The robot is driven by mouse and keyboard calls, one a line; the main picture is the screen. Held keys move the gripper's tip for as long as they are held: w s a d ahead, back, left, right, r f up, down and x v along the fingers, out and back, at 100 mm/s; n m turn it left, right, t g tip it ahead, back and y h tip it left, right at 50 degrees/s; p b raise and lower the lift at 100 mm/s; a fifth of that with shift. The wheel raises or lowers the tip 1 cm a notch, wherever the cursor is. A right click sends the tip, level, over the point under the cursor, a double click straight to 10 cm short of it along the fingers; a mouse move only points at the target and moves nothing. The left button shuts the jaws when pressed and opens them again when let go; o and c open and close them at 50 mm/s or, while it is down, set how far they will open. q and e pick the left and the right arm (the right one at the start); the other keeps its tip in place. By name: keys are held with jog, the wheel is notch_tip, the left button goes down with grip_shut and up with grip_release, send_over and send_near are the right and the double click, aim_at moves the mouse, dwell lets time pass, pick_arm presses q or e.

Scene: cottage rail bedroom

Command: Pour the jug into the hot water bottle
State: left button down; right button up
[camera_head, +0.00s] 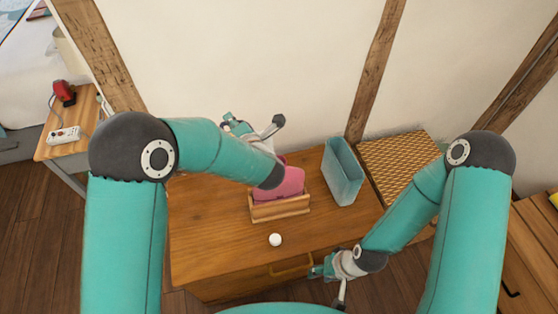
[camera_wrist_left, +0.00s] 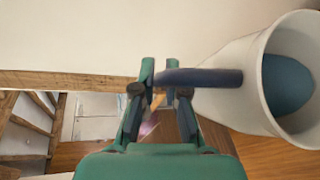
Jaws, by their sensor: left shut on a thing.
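The jug (camera_wrist_left: 238,95) is white with a dark blue handle (camera_wrist_left: 205,77). In the left wrist view its mouth shows at right, with a blue surface inside; I cannot tell whether that is liquid or lining. My left gripper (camera_wrist_left: 160,92) is shut on the handle. The pink hot water bottle (camera_head: 290,182) sits in a wooden holder (camera_head: 281,209), partly hidden by my left arm. My right gripper (camera_head: 325,270) is at the cabinet's front edge, apart from the bottle; its jaws are unclear.
A small white round thing (camera_head: 275,240) lies on the wooden cabinet top (camera_head: 215,235). A blue open bin (camera_head: 343,175) and a woven box (camera_head: 395,160) stand to the right. A side table (camera_head: 62,146) with a power strip (camera_head: 64,135) is at left.

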pick_arm(q)
jog(key=shift+d+r, duration=0.2)
jog(key=shift+r, duration=0.1)
dwell(0.4)
